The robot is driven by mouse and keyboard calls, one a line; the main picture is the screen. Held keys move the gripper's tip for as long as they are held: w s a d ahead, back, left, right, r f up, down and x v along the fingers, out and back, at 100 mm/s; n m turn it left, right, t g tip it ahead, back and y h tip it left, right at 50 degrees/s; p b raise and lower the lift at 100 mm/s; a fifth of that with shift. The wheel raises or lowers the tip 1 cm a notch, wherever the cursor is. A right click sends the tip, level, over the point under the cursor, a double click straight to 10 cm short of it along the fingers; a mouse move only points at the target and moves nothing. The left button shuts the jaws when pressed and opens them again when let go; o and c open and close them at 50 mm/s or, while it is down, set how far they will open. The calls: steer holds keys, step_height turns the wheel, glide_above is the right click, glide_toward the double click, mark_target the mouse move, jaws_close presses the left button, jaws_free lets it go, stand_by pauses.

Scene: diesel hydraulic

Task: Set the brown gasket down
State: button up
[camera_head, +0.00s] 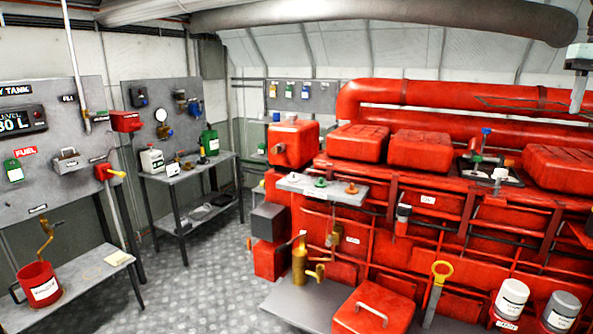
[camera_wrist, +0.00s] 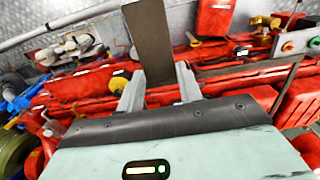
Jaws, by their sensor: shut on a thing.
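My gripper (camera_wrist: 160,74) is in the lower middle of the wrist view, its pale green body in front. Its two grey fingers are shut on a flat brown-grey bar-like piece (camera_wrist: 149,35), which I take as the brown gasket. The gasket sticks out beyond the fingers toward the top of the picture, above the red engine. In the head view, part of my gripper (camera_head: 578,95) shows at the top right edge, pointing down over the engine.
The red engine (camera_head: 340,245) fills the right side. A small grey shelf (camera_head: 293,184) with coloured knobs stands out from it. A dark tray-like spot (camera_head: 510,178) with a blue-handled part lies on its top. White and grey canisters (camera_head: 511,298) stand at the lower right. Open floor (camera_head: 215,275) lies left.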

steer(key=shift+w+a+f, duration=0.15)
steer(key=shift+a+f, duration=0.05)
steer(key=shift+f, duration=0.25)
steer(key=a+f+n, duration=0.2)
steer(key=a+f, duration=1.2)
steer(key=f, duration=0.5)
steer(key=a+f+n, duration=0.1)
steer(key=a+f, duration=1.4)
steer(key=f, duration=0.3)
steer(key=s+f+n+b, duration=0.1)
steer(key=s+f+b, duration=0.2)
steer(key=f, duration=0.9)
steer(key=s+f+n+b, duration=0.2)
steer(key=f+b, duration=0.3)
steer(key=f, duration=0.6)
steer(key=shift+s+d+f+b, duration=0.15)
steer(key=shift+s+f+b, duration=0.25)
steer(key=shift+s, duration=0.5)
